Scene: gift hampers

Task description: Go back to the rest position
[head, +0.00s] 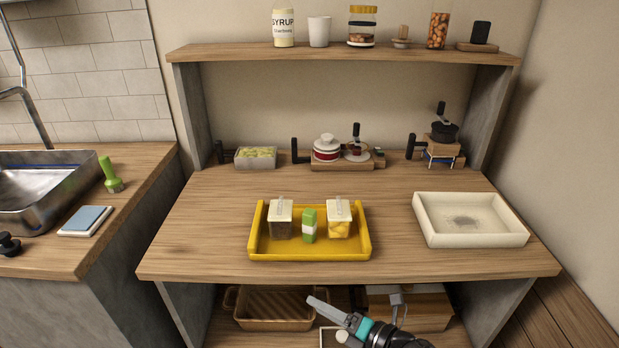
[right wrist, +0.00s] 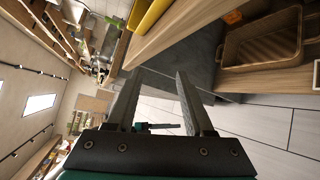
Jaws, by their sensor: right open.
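My right gripper (head: 326,308) is low at the bottom of the head view, in front of the table's front edge and below its top. In the right wrist view its two fingers (right wrist: 158,100) stand apart with nothing between them. My left gripper is not clearly in view. On the wooden table (head: 200,225) sits a yellow tray (head: 310,252), which holds a jar with dark contents (head: 280,222), a green and white packet (head: 309,227) and a jar with yellow contents (head: 340,222). The gripper touches none of these.
A cream tray (head: 470,240) sits at the table's right. A wicker basket (head: 272,312) and a wooden box (head: 425,308) stand on the lower shelf near my right gripper. A sink counter (head: 145,190) is at the left. The table's front left is clear.

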